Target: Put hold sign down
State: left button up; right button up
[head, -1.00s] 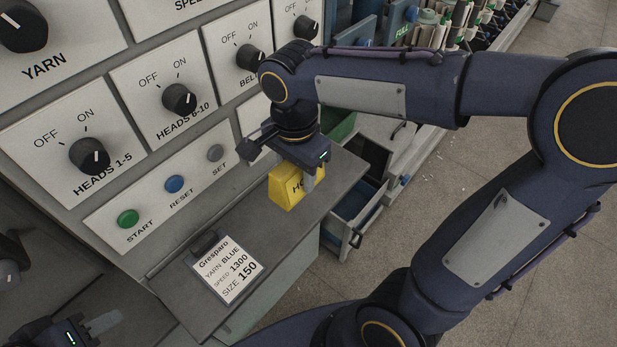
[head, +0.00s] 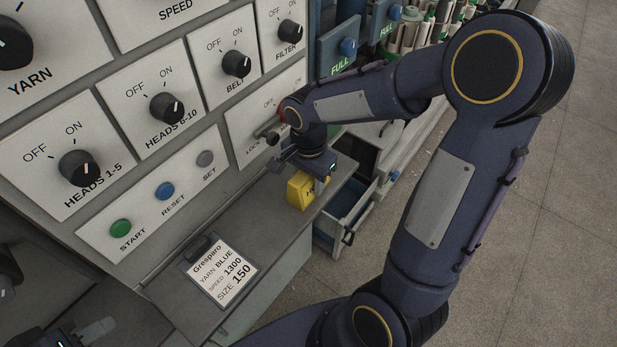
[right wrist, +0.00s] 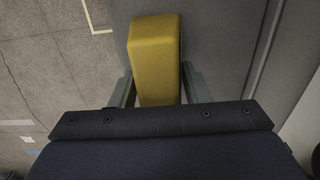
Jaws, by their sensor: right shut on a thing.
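In the right wrist view the yellow sign (right wrist: 156,55) sits between the two fingers (right wrist: 158,88). I cannot tell whether its base touches the shelf (head: 262,232). My left gripper (head: 88,332) is at the bottom left corner, partly cut off; its finger opening is not clear.
A card with yarn, speed and size settings (head: 221,270) lies on the shelf to the left of the sign. Panel knobs and the start button (head: 121,229) are behind the shelf. An open drawer (head: 345,215) stands right of the shelf end. Shelf between card and sign is clear.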

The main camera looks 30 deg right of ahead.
jog(key=shift+f, duration=0.15)
jog(key=o, duration=1)
